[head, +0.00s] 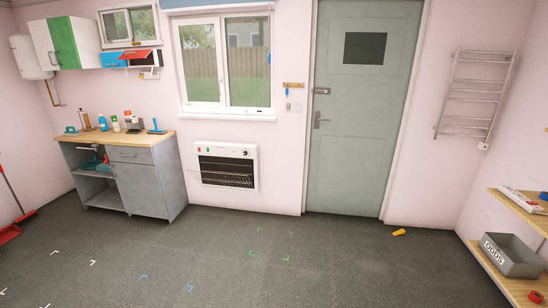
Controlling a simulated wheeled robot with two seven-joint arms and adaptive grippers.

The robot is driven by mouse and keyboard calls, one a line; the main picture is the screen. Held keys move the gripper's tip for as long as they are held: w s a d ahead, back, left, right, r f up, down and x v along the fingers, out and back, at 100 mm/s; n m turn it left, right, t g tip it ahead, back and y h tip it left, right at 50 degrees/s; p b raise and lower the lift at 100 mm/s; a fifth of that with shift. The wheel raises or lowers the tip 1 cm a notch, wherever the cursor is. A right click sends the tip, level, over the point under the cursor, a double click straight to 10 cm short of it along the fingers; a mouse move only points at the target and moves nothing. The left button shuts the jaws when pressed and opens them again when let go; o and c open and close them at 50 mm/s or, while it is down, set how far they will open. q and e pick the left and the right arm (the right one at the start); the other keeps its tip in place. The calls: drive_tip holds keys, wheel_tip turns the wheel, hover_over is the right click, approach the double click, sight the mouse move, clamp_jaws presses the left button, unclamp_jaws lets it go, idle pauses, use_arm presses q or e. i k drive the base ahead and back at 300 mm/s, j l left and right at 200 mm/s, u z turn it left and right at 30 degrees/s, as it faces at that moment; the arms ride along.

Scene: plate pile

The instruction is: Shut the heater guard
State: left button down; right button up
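A white wall heater (254,167) is set low on the pink wall under the window, left of the door. It has a white front frame, small coloured marks and a dark knob along its top, and a dark opening. A wire guard (228,180) shows across the lower part of the opening and appears tilted outward, its upper edge away from the heater. Its exact angle is hard to tell at this distance. Neither of my grippers is in view.
A grey cabinet (146,185) with a wooden top holding bottles stands left of the heater. A grey door (362,120) is to its right. The dark floor (225,250) before the heater is clear, with flat coloured corner marks. A yellow object (399,232) lies near the door.

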sight(222, 183)
drive_tip(key=i, duration=3.45)
drive_tip(key=u, duration=0.55)
drive_tip(key=i+l, duration=0.1)
drive_tip(key=i, duration=0.05)
